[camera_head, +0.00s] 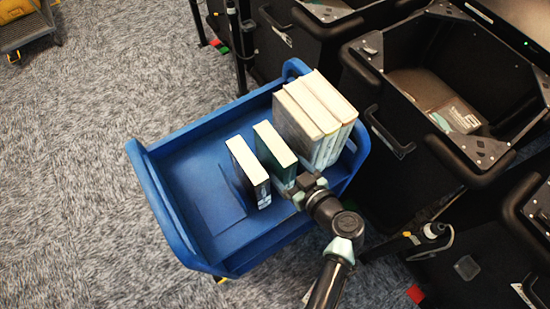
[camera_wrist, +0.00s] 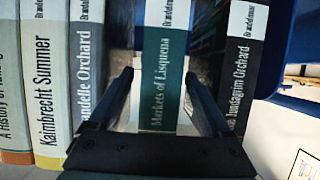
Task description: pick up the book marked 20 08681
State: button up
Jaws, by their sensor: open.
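No label reading 20 08681 is legible in either view, so I cannot tell which book bears it. A green book titled Markets of Lisquena (camera_wrist: 163,65) stands upright in the wrist view; it also shows in the head view (camera_head: 276,143). My gripper (camera_wrist: 159,80) is open, with one finger at each side of this book's spine; I cannot tell if they touch it. A black-spined book (camera_wrist: 240,75) stands just right of the right finger. In the head view my gripper (camera_head: 303,188) is at the near end of the green book, which it partly hides.
The books stand in a blue cart (camera_head: 205,215) with raised walls. Several thicker books (camera_head: 318,112) stand close together right of the green one. Black bins (camera_head: 440,60) line the right.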

grip_shut()
dwell(0.3)
jog(key=shift+r, duration=0.15)
